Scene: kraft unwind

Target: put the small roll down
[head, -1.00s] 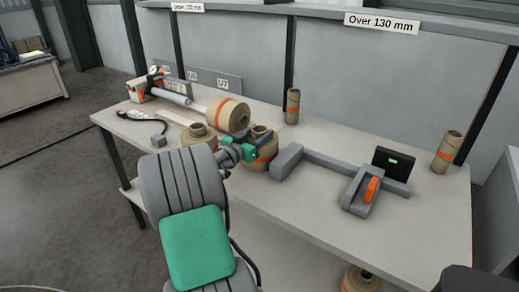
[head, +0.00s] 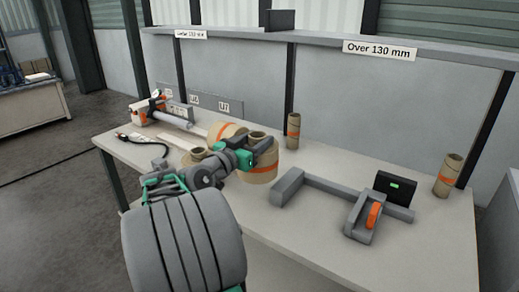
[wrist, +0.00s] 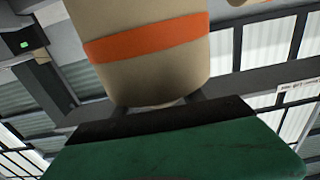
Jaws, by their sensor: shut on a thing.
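My gripper (head: 247,157) is shut on the small roll (head: 268,149), a tan roll, near the middle of the table in the head view. The roll fills the upper part of the wrist view (wrist: 150,72), with an orange band around it and its lower end at the dark jaws. A wider tan roll with an orange band (head: 263,170) shows directly below it in the head view. My gripper partly covers both rolls. I cannot tell whether they touch.
More rolls (head: 226,131) lie to the left, partly behind my arm. Slim rolls stand at the back (head: 293,131) and right (head: 448,175). A grey measuring fixture (head: 340,196) with an orange part (head: 374,215) lies right. The table's front right (head: 420,245) is clear.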

